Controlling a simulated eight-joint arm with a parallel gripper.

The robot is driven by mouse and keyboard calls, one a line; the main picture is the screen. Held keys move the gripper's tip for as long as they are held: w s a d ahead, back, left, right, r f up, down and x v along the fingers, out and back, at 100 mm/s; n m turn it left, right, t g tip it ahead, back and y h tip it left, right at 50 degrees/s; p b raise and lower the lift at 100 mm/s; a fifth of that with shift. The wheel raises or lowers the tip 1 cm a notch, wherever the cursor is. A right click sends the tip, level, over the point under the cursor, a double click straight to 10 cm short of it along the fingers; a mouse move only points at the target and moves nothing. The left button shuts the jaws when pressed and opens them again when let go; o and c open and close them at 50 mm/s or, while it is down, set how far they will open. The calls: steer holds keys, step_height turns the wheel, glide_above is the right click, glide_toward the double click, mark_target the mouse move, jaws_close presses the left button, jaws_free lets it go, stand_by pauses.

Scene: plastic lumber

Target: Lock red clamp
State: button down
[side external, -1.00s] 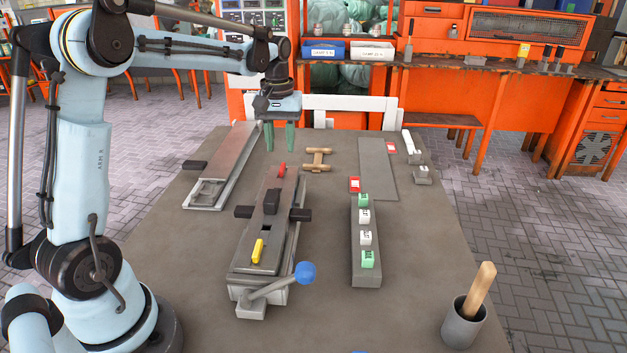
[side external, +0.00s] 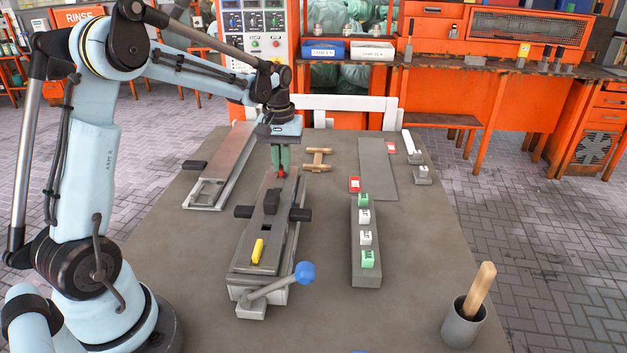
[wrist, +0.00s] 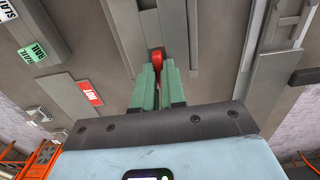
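The red clamp (side external: 282,174) is a small red lever at the far end of the grey fixture (side external: 247,258) on the table. My gripper (side external: 281,166) is directly over it, pointing down, with its green fingers drawn close together. In the wrist view the red clamp (wrist: 157,56) shows between the fingertips (wrist: 158,72), with a finger on each side. The fingers look shut on it; its lower part is partly hidden by them. A yellow lever (side external: 257,251) sits at the near end of the same fixture.
A blue-knobbed handle (side external: 305,273) sticks out at the fixture's near right. A grey block with white and green labelled pieces (side external: 366,272) stands to the right. A long metal rail (side external: 222,165) lies to the left and a tan piece (side external: 317,159) behind right. The front right holds a cup (side external: 463,325).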

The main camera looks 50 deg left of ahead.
stand_by(0.4)
steer(key=m, duration=1.3)
steer(key=shift+m, duration=2.2)
steer(key=c, duration=1.2)
jaws_free()
steer(key=shift+r, duration=0.1)
